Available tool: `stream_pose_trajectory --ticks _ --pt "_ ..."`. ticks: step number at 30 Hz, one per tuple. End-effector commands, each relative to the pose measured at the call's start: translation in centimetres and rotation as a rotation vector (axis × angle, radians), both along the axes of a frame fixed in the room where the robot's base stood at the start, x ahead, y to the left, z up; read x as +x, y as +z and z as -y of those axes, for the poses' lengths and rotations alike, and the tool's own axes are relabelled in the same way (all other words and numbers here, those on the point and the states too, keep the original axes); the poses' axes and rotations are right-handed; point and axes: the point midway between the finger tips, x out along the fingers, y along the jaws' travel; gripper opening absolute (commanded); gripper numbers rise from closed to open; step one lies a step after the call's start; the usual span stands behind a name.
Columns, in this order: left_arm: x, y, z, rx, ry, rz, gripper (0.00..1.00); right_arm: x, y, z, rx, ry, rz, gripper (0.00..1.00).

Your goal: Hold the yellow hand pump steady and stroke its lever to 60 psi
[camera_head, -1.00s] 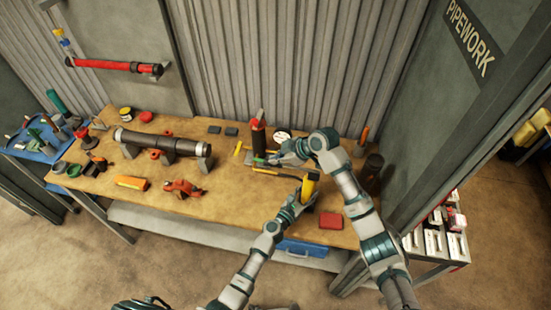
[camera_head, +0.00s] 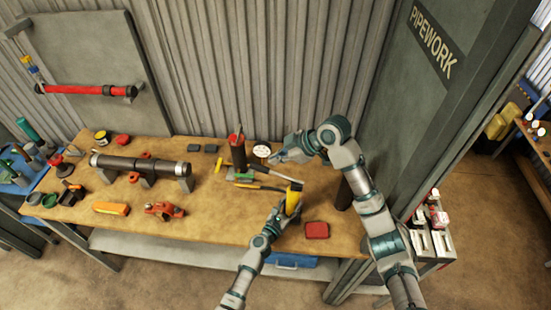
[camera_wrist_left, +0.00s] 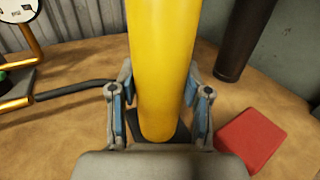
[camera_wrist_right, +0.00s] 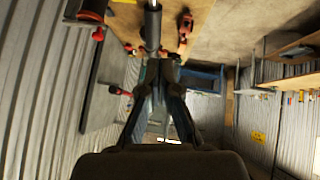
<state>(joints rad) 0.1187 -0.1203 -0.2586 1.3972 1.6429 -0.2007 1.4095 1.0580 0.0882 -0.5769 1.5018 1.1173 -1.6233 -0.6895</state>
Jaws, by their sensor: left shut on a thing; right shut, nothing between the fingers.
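The yellow hand pump (camera_head: 294,197) stands at the front right of the bench, slightly tilted in the head view. My left gripper (camera_head: 287,208) is shut around its yellow body; the left wrist view shows a finger on each side of the yellow cylinder (camera_wrist_left: 161,70). A black hose (camera_head: 262,187) runs left from near the pump. A round white gauge (camera_head: 262,151) stands behind it and also shows in the left wrist view (camera_wrist_left: 28,18). My right gripper (camera_head: 276,157) is shut and empty, beside the gauge and above the bench. I cannot make out the pump's lever clearly.
A red box (camera_head: 317,230) lies right of the pump. A dark cylinder (camera_head: 345,192) stands behind the right forearm. A dark bottle (camera_head: 238,152) stands left of the gauge. A clamped pipe (camera_head: 135,166) lies at the left. The bench's front middle (camera_head: 215,215) is clear.

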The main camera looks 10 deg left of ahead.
Motion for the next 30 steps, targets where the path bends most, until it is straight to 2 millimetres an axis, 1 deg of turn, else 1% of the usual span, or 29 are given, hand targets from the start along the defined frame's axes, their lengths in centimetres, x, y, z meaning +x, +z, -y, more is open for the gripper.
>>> stream_pose_trajectory --ticks 14,17,21,25,27,30 --pt "0.0 0.0 0.0 0.0 0.001 -0.001 0.0 0.0 0.1 -0.1 -0.003 0.0 0.001 0.0" --pt "0.0 0.0 -0.1 0.0 0.001 -0.001 0.0 -0.1 1.1 -0.3 -0.04 -0.005 -0.003 0.0" --pt "0.0 0.0 -0.1 0.0 0.001 -0.001 0.0 -0.3 3.8 -0.5 -0.156 -0.043 -0.017 0.0" --pt "0.0 0.0 -0.1 0.0 0.001 -0.001 0.0 -0.5 6.2 -0.2 -0.264 -0.101 -0.028 0.0" --pt "0.0 0.0 -0.1 0.0 0.001 -0.001 0.0 -0.6 7.0 0.1 -0.304 -0.129 -0.031 0.0" --pt "0.0 -0.1 -0.1 0.0 0.002 -0.001 0.0 -0.6 7.6 0.3 -0.335 -0.152 -0.034 0.0"
